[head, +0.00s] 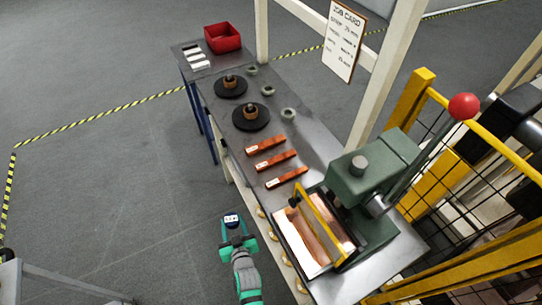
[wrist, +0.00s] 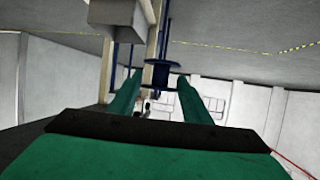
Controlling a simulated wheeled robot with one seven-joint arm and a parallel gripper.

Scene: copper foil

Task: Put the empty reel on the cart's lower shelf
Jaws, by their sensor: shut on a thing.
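My gripper (head: 232,222) reaches up beside the bench's left side in the head view. In the wrist view its two teal fingers (wrist: 159,78) are shut on a small dark blue reel (wrist: 160,75) with flanges and a narrow bare core. In the head view a small blue and white shape shows at the fingertips, too small to make out well. A grey frame (head: 75,288) at the bottom left edge of the head view may be part of the cart; its shelves cannot be made out.
The metal bench (head: 225,115) holds two dark discs with copper-coloured hubs, copper strips (head: 276,160), a red bin (head: 222,37) and a green press (head: 370,180). A yellow guard (head: 415,95) stands at right. The floor (head: 110,180) left of the bench is clear.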

